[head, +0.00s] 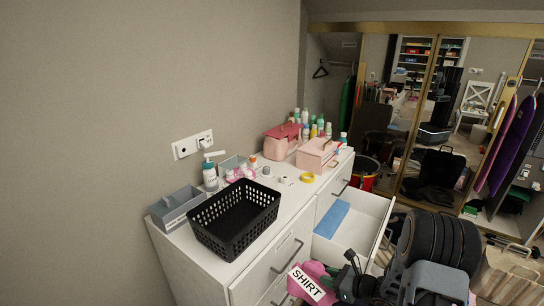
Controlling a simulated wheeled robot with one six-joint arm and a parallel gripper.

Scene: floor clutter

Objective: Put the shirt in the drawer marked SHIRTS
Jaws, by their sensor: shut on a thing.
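A pink shirt (317,270) with a white label reading SHIRT hangs at the bottom of the view, in front of the white dresser. My gripper (340,282) is at its right side and shut on it. The arm covers part of the shirt, and its lower part is cut off by the picture edge. An open white drawer (372,225) stands out of the dresser, above and behind my gripper. A folded blue cloth (331,219) lies in it at the left. I cannot see any marking on the drawer fronts. The shirt is outside the open drawer.
The dresser top (290,207) holds a black basket (235,218), a grey box (176,207), a pump bottle (210,175), pink boxes (317,155) and several bottles. Closed drawers with handles lie left of the open one. Mirrored doors (400,110) stand behind.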

